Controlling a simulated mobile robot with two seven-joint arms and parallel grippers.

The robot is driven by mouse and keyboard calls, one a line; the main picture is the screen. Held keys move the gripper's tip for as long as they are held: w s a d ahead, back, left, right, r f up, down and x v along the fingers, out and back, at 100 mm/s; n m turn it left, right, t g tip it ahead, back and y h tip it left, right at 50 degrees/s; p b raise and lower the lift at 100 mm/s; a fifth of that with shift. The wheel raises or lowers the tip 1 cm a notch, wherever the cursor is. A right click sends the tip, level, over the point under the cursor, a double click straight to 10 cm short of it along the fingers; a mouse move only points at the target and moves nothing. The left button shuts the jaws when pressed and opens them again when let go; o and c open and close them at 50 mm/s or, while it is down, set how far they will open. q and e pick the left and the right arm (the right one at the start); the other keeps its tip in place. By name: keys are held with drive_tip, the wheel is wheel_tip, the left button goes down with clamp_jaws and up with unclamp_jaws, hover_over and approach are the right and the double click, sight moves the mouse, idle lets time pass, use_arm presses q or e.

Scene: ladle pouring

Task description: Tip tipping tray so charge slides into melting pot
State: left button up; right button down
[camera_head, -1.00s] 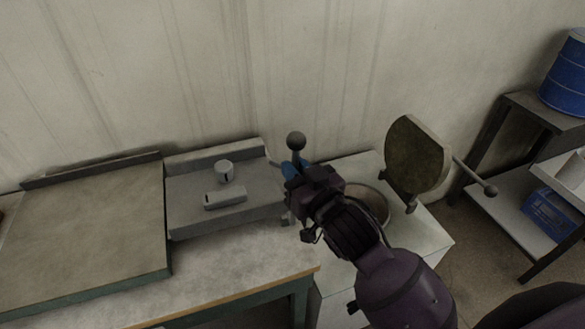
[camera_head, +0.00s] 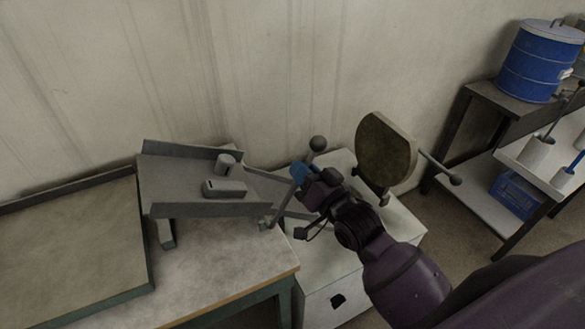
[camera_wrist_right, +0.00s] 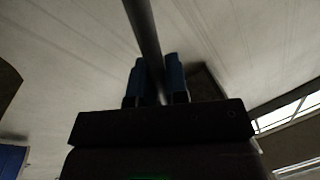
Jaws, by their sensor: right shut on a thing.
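The grey tipping tray (camera_head: 160,186) is tilted, its left end raised off the table and its right end lower. A grey upright cylinder (camera_head: 226,162) and a grey block (camera_head: 223,189) lie on it towards its right side. My right gripper (camera_head: 301,172) is shut on a lever rod with a round knob (camera_head: 318,144), right of the tray. In the right wrist view the blue fingers (camera_wrist_right: 155,82) close around the rod (camera_wrist_right: 144,35). My gripper and arm hide the melting pot's opening; its round lid (camera_head: 386,150) stands open. My left gripper is out of view.
A sloping chute (camera_head: 270,184) runs from the tray towards the white cabinet (camera_head: 325,275). A flat-topped bench (camera_head: 80,245) stands at the left. A dark rack (camera_head: 458,130) with a blue drum (camera_head: 541,62) stands at the right, with floor between.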

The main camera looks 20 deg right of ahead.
drive_tip(key=shift+d+f+m+t+h, duration=0.15)
drive_tip(key=shift+d+f+m, duration=0.35)
drive_tip(key=shift+d+m, duration=0.25)
drive_tip(key=shift+d+f+m+t+h, duration=0.15)
drive_tip(key=shift+d+f+m, duration=0.4)
drive_tip(key=shift+d, duration=0.3)
drive_tip(key=c, duration=1.1)
unclamp_jaws()
drive_tip(key=shift+d+f, duration=0.1)
drive_tip(key=shift+d, duration=0.05)
drive_tip(key=shift+c, duration=0.2)
drive_tip(key=b+v, duration=0.1)
drive_tip(key=v, duration=0.9)
drive_tip(key=shift+s, duration=0.35)
